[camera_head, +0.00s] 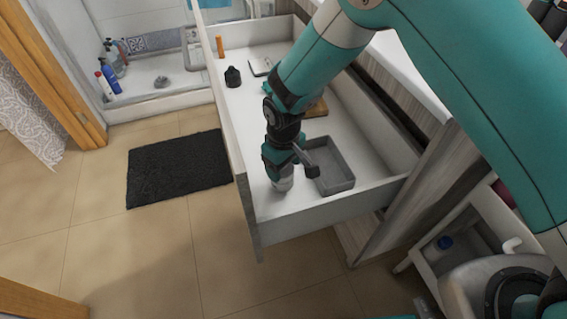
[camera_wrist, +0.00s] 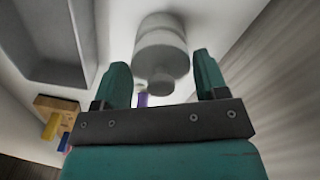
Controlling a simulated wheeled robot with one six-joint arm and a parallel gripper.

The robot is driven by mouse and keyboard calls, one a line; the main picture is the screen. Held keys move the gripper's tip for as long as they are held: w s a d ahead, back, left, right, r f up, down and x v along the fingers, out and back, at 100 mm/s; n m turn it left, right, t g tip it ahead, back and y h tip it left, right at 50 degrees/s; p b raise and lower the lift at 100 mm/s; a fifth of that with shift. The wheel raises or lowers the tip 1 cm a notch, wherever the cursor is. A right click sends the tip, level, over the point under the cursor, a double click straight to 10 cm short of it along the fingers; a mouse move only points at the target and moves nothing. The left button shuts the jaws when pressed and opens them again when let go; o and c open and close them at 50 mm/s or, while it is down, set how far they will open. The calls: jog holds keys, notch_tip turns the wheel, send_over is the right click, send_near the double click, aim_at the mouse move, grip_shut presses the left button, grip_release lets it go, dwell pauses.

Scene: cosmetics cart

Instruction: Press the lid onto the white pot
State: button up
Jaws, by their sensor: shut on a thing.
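The white pot (camera_head: 283,184) stands on the floor of the open drawer, directly below my gripper (camera_head: 281,172). In the wrist view the pot (camera_wrist: 158,24) is a pale cylinder. A pale round lid (camera_wrist: 162,62) with a small knob (camera_wrist: 160,83) is on the pot's near end. I cannot tell whether the lid is fully seated. The pot's far end is hidden.
A grey tray (camera_head: 343,184) lies just right of the pot in the white drawer (camera_head: 290,212). A black bottle (camera_head: 233,77), an orange tube (camera_head: 220,47) and a wooden block (camera_head: 317,108) are farther back. The drawer's front panel (camera_head: 238,150) is close on the left.

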jog(key=o, duration=1)
jog(key=shift+c, duration=0.2)
jog(key=shift+o, duration=0.4)
jog(key=shift+r, duration=0.1)
jog(key=shift+r+p, duration=2.8)
jog(key=shift+r, duration=0.65)
grip_shut()
